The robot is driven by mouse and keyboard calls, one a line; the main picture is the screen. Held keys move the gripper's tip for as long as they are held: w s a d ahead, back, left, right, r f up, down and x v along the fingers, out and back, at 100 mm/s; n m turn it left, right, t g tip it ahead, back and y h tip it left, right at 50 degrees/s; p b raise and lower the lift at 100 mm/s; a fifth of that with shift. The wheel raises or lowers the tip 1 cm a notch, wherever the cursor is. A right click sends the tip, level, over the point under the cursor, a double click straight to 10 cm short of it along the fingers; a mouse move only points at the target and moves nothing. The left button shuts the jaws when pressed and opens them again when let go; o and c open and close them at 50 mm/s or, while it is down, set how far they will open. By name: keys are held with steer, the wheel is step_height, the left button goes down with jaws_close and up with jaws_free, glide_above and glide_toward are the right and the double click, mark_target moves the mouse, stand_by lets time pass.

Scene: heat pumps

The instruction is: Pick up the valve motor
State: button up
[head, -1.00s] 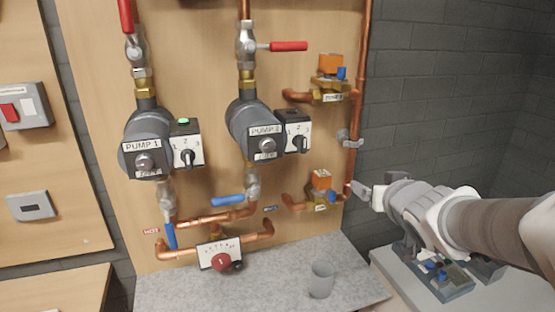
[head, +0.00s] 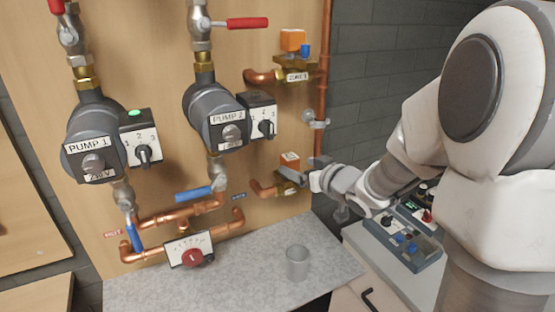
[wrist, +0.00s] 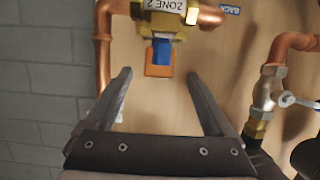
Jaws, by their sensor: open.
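The task does not say which valve motor; two valves carry orange blocks. The lower block (head: 289,160) sits on the brass zone valve (wrist: 152,20) labelled ZONE 2. In the wrist view, that orange block (wrist: 158,63) shows behind a blue lever (wrist: 162,50). My gripper (head: 303,170) is open and empty beside the lower valve. In the wrist view, its fingertips (wrist: 160,76) are spread left and right of the orange block, without visible contact. The upper orange block (head: 293,40) is on another brass valve, clear of my gripper.
A vertical copper pipe (head: 323,90) runs close by my gripper. Pump 2 (head: 215,112) and a blue-handled valve (head: 193,194) are to the left. A grey cup (head: 297,263) stands on the counter (head: 240,277) below. A control box (head: 405,245) sits at right.

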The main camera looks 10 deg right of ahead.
mark_target(284, 159)
steer(key=x, duration=0.9)
steer(key=shift+r, duration=0.1)
jaws_close()
